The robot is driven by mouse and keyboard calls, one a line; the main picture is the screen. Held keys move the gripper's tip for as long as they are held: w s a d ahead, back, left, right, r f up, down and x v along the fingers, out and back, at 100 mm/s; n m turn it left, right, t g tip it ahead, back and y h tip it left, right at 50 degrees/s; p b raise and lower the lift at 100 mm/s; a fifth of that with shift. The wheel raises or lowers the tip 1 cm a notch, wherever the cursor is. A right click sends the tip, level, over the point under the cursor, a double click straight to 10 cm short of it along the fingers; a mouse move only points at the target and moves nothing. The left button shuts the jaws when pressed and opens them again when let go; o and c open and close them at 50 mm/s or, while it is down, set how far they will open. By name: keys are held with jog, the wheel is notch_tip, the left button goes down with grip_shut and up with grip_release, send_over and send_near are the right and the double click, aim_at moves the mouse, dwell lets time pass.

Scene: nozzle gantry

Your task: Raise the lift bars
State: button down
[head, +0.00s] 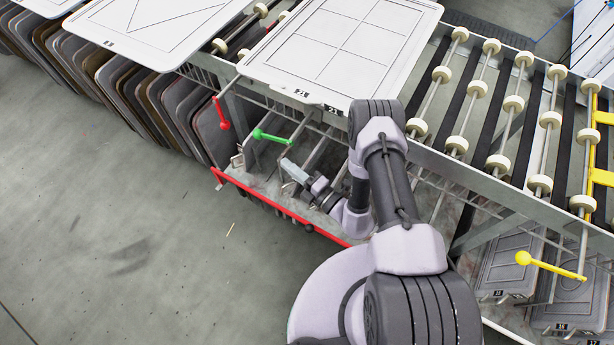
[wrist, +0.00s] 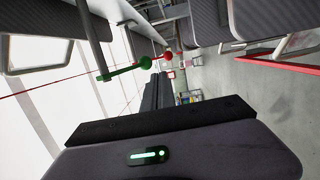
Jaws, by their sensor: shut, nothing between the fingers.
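My gripper (head: 291,169) is shut and empty. It is just below and to the right of the green-handled lever (head: 272,137) in the head view, apart from it as far as I can tell. The green lever also shows upper left in the wrist view (wrist: 122,72). A red-handled lever (head: 221,113) hangs further left, and its red knob shows behind the green one in the wrist view (wrist: 168,56). A yellow-handled lever (head: 550,266) is at the lower right. I cannot tell which parts are the lift bars.
A roller conveyor (head: 485,115) carries white panels (head: 345,40) above the levers. A red-edged shelf (head: 278,208) lies below my gripper. Grey panels (head: 165,100) stand in a row at left. Yellow brackets (head: 598,175) are at right. The floor (head: 130,230) at lower left is clear.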

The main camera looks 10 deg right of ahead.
jog(key=p+v, duration=0.1)
jog(key=v, duration=0.6)
